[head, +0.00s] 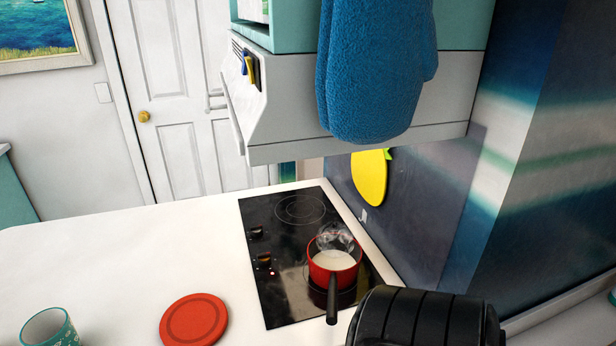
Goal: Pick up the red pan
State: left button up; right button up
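The red pan (323,276) stands upright on the front burner of the black cooktop (272,307). It holds a white liquid, and steam rises from it. Its black handle (332,302) points toward the bottom of the head view. A black ribbed cylindrical thing (425,322) fills the bottom edge just right of the handle; I cannot tell whether it is part of my arm. Neither of my grippers can be made out in the head view.
A red round mat (194,320) and a teal patterned cup (50,329) are on the white counter (130,260). A dark wall with a yellow lemon shape (369,178) stands behind.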

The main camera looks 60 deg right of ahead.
aim_at(334, 259)
jog(key=z, duration=2.1)
